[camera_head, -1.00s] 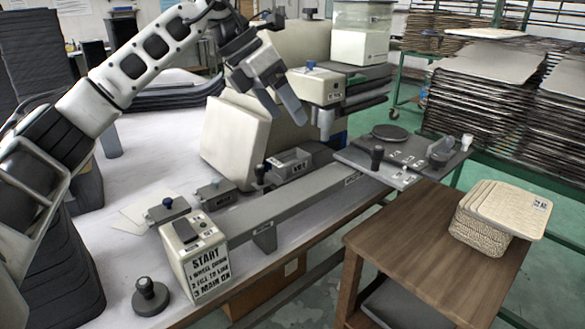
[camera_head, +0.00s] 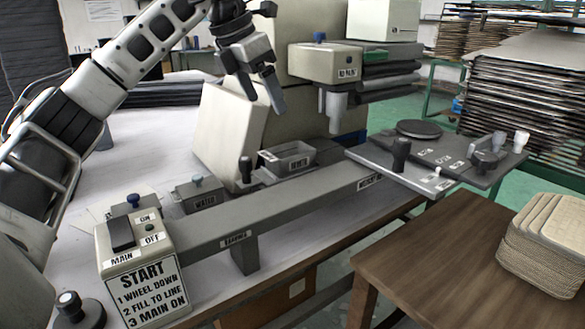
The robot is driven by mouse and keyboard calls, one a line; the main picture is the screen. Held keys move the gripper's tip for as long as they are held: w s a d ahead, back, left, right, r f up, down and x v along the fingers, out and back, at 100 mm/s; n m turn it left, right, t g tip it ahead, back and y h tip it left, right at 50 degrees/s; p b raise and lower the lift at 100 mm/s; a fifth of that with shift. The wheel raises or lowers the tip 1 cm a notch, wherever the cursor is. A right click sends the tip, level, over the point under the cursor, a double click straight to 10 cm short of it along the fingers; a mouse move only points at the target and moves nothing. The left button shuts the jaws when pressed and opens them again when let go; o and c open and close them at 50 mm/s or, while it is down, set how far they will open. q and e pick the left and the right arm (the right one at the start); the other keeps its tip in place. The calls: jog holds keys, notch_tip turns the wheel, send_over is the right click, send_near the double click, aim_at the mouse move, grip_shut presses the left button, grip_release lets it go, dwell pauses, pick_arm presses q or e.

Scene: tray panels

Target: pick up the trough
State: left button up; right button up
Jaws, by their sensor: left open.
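A small grey open-topped trough (camera_head: 288,159) with a white label on its front sits on the machine in the middle of the camera_head view, behind the long grey rail (camera_head: 300,200). Its top is uncovered and its inside looks empty. My left gripper (camera_head: 262,97) appears above and a little left of the trough in the picture, apart from it. Its two fingers point down, spread apart, with nothing between them. My right gripper is out of view.
A black-knobbed lever (camera_head: 246,170) stands just left of the trough. A pale upright panel (camera_head: 226,130) is behind it, and a machine head with a nozzle (camera_head: 335,108) overhangs to the right. A wooden table (camera_head: 450,270) holds a stack of woven pieces (camera_head: 550,245).

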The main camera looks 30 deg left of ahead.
pick_arm(q)
jog(key=b, duration=0.1)
send_near(287, 151)
jog(key=shift+s+d+f, duration=0.6)
jog(key=shift+d+f, duration=0.3)
jog(key=shift+d, duration=0.05)
jog(key=shift+w+d+f, duration=0.1)
jog(key=shift+w+f, duration=0.15)
jog(key=shift+f, duration=0.3)
jog(key=x, duration=0.2)
jog(key=b+x, duration=0.1)
jog(key=x, duration=0.1)
jog(key=shift+s+d+f, duration=0.15)
jog(key=shift+s+d, duration=0.05)
jog(key=shift+d, duration=0.05)
jog(key=shift+w+f, duration=0.15)
jog(key=shift+f, duration=0.15)
jog(key=shift+d+f, duration=0.1)
jog(key=c, duration=1.2)
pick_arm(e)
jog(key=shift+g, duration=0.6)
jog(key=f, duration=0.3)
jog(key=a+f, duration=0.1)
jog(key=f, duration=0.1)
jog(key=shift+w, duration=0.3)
